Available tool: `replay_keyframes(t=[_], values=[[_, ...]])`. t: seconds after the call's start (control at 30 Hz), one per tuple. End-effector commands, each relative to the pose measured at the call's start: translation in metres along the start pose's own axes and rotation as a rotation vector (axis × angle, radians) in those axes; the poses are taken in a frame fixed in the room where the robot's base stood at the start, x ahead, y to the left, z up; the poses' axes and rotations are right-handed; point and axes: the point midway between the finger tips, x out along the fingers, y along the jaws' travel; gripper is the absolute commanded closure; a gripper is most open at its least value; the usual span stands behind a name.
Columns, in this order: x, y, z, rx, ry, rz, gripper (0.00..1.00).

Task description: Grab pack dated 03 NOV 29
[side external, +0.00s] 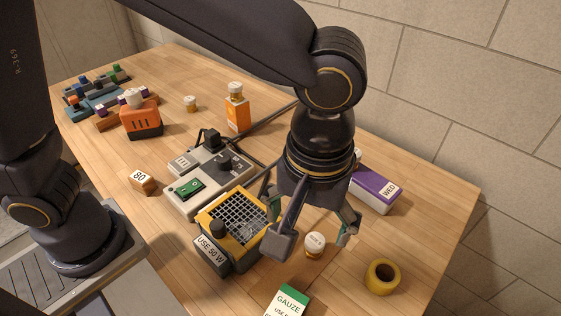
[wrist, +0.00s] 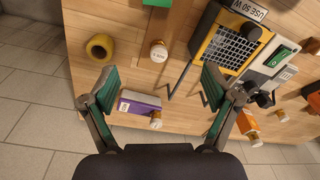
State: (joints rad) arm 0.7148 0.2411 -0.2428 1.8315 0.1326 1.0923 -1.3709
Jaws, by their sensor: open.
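A white and green pack lettered GAUZE (side external: 288,302) lies at the bottom edge of the side view, partly cut off. Its lower line starts with "USE", but I cannot read a date. A green edge (wrist: 157,2), likely the same pack, shows at the top of the wrist view. My gripper (side external: 313,238) is open and points down above the table, behind the gauze pack in the side view. In the wrist view my gripper (wrist: 160,70) has its fingers wide apart with nothing held. A small white-capped bottle (side external: 314,246) appears between or just below the fingers.
A purple and white box marked WED (side external: 376,190) is behind my gripper. A yellow tape roll (side external: 382,277) stands right. A yellow grille-topped device (side external: 233,222) and a grey switch box (side external: 190,186) stand left.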

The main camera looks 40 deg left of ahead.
Motion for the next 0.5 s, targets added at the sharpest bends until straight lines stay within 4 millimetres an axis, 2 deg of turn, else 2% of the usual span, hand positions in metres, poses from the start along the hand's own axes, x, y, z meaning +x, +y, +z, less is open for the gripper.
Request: replay_keyframes(t=[0.03, 0.1, 0.17, 0.27, 0.37, 0.5], values=[[0.014, 0.010, 0.020, 0.058, -0.019, -0.028, 0.12], [0.028, 0.015, 0.041, 0.114, -0.038, -0.060, 0.12], [0.036, 0.015, 0.052, 0.143, -0.045, -0.079, 0.12], [0.044, 0.015, 0.057, 0.158, -0.045, -0.082, 0.12], [0.063, 0.013, 0.058, 0.157, -0.046, -0.084, 0.12], [0.097, 0.009, 0.059, 0.157, -0.047, -0.085, 0.12]])
